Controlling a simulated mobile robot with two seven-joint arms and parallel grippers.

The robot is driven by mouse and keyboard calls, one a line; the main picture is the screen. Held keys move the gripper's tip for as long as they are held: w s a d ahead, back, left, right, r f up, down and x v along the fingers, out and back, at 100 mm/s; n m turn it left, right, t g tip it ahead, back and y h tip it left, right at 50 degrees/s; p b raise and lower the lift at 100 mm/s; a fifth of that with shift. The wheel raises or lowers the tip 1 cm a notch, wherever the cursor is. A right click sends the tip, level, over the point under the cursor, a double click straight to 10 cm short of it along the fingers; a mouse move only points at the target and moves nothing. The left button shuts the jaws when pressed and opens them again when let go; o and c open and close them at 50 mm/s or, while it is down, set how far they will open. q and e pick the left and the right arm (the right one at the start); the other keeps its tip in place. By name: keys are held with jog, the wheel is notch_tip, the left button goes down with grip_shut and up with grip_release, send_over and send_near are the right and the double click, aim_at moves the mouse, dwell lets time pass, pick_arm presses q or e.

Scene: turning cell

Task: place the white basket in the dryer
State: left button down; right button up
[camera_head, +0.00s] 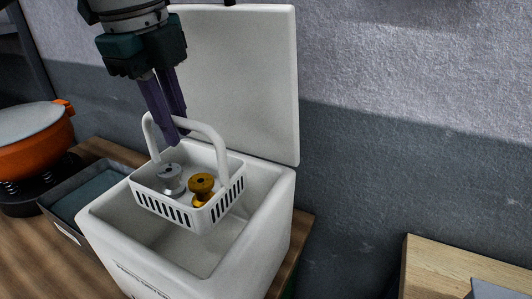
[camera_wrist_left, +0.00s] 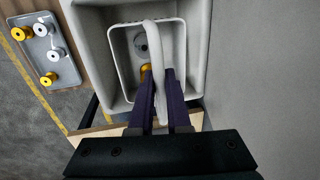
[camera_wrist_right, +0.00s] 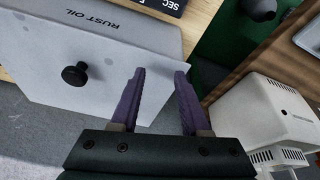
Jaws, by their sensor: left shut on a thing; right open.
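The white basket (camera_head: 172,212) has slotted walls and an arched handle. It holds a silver spool-shaped part (camera_head: 170,180) and a gold one (camera_head: 202,187). My left gripper (camera_head: 175,138) is shut on the handle from above; the handle also shows between its fingers in the left wrist view (camera_wrist_left: 163,75). The dryer (camera_head: 190,262) is a white box with its lid (camera_head: 235,80) raised at the back. The basket is over or partly inside its opening; its underside is hidden, so I cannot tell whether it touches the bottom. My right gripper (camera_wrist_right: 158,75) is open and empty.
A grey tray (camera_head: 72,235) and an orange pot (camera_head: 35,145) stand left of the dryer. A tray of gold and silver parts (camera_wrist_left: 47,48) shows in the left wrist view. A grey box marked RUST OIL (camera_wrist_right: 125,50) with a black knob is near my right gripper.

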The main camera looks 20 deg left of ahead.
aim_at(188, 195)
pick_arm(q)
notch_tip(188, 195, down, 14)
jog(key=shift+f, duration=0.25)
jog(key=shift+f+b, duration=0.2)
jog(key=shift+b, duration=0.15)
jog(key=c, duration=0.9)
grip_release()
jog(key=r, duration=0.4)
jog(key=s+r+p, duration=0.1)
jog(key=r, duration=0.3)
jog(key=s+r, duration=0.1)
jog(key=r, duration=0.3)
jog(key=shift+r, duration=0.1)
